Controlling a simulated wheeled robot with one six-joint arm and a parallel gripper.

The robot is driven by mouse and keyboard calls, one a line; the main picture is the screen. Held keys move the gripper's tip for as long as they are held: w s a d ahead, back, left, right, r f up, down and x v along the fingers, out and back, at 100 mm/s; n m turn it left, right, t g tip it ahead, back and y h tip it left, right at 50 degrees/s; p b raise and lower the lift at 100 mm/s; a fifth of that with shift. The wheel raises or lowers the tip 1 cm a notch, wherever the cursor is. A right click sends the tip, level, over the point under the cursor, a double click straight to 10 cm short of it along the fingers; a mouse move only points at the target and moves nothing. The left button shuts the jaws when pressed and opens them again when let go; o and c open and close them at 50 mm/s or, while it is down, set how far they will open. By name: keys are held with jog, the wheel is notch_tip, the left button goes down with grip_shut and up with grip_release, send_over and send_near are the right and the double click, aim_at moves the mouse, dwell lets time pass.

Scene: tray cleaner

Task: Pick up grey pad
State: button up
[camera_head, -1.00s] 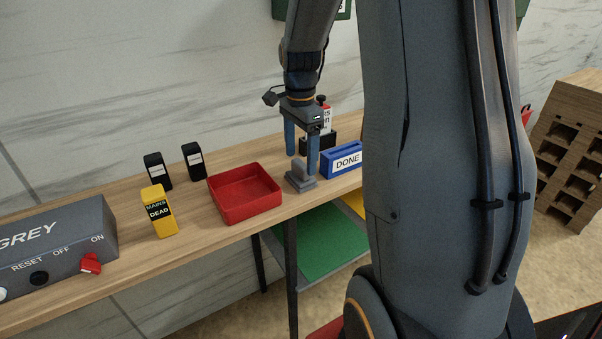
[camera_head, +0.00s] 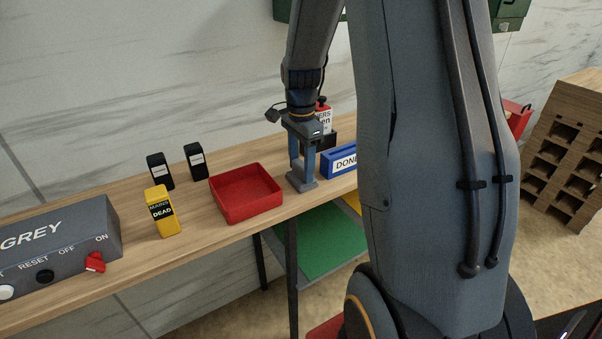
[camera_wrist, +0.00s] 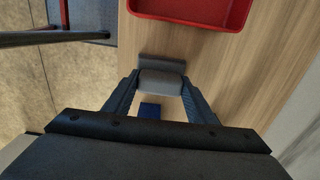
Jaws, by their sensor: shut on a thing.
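The grey pad (camera_head: 301,184) is a small grey block with a wider flat base and a raised upper part. It sits on the wooden bench near its front edge, between the red tray and the blue DONE box. My gripper (camera_head: 302,165) points down over it, shut on its raised part. In the wrist view the grey pad (camera_wrist: 161,82) lies between the tips of my two fingers (camera_wrist: 160,92). I cannot tell any gap between the pad's base and the bench.
A red tray (camera_head: 278,207) stands just left of the pad. The blue DONE box (camera_head: 338,161) is close on the right. A yellow MAINS DEAD block (camera_head: 163,222), two black blocks and a grey switch box (camera_head: 50,240) stand farther left. A green sheet (camera_head: 305,245) lies below.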

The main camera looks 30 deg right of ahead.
aim_at(301, 163)
jog(key=shift+r, duration=0.1)
notch_tip(301, 163, up, 10)
jog(key=shift+f+b, duration=0.1)
jog(key=shift+b, duration=1.15)
